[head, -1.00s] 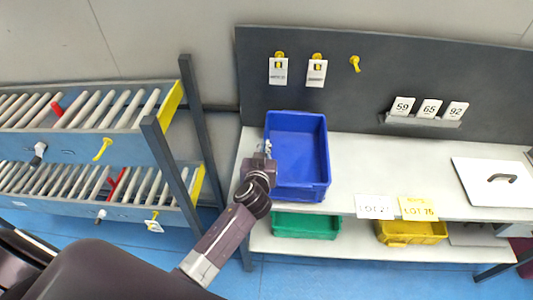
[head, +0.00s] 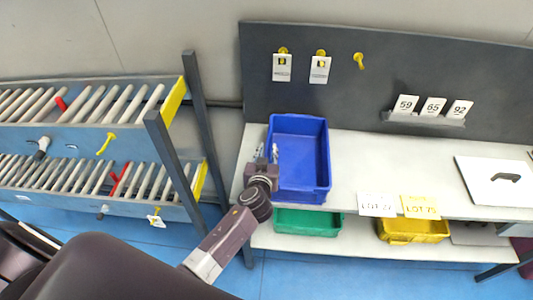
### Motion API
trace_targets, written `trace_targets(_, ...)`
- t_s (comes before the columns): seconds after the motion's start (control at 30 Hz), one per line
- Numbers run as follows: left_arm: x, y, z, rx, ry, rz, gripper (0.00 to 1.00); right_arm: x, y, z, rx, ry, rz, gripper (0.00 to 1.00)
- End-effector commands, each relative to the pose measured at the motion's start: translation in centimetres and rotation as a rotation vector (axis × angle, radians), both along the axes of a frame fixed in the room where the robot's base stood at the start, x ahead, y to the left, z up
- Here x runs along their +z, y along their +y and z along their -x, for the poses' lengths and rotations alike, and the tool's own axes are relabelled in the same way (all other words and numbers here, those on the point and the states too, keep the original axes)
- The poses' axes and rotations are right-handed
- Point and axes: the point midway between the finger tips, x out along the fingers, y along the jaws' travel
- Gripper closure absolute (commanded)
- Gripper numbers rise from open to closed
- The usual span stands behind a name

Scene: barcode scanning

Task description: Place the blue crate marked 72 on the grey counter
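A blue crate (head: 303,186) stands upright on the left end of the light grey counter (head: 395,160). It looks empty, and no number 72 can be read on it. My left gripper (head: 267,153) is at the crate's left wall, with its two fingers apart and pointing away from me. One finger shows against the crate's inside and the other lies outside the wall. The wall between them does not look gripped.
On the shelf below are a green crate (head: 308,222) and a yellow crate (head: 412,230). Label cards (head: 377,205) hang at the counter's front edge. A white lid-like panel (head: 495,182) lies at the right. A roller rack (head: 95,145) stands at the left. The counter's middle is clear.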

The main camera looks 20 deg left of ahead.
Motion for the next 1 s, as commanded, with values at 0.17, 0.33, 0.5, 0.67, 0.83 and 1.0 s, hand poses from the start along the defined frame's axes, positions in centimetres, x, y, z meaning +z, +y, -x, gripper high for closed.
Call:
trace_targets(0.17, 0.3, -0.4, 1.3, 0.0, 0.0, 0.002, 0.78, -0.2, -0.2, -0.2, 0.001, -0.002, 0.002, 0.41)
trace_targets(0.33, 1.1, -1.1, 4.0, 0.0, 0.001, 0.004, 0.78, -0.7, -0.4, -0.4, 0.002, -0.006, 0.004, 0.41)
trace_targets(0.5, 2.1, -1.9, 6.9, 0.001, 0.001, 0.005, 0.78, -1.3, -0.5, -0.4, 0.002, -0.006, 0.006, 0.41)
trace_targets(0.67, 3.0, -2.5, 9.2, 0.001, 0.0, 0.002, 0.78, -1.8, -0.6, -0.5, 0.003, -0.006, 0.006, 0.41)
trace_targets(0.83, 3.7, -2.9, 10.5, 0.0, -0.001, 0.001, 0.78, -2.0, -0.5, -0.5, 0.003, -0.006, 0.006, 0.41)
trace_targets(1.0, 3.9, -2.9, 10.9, 0.0, -0.001, 0.0, 0.78, -2.0, -0.5, -0.5, 0.003, -0.006, 0.006, 0.41)
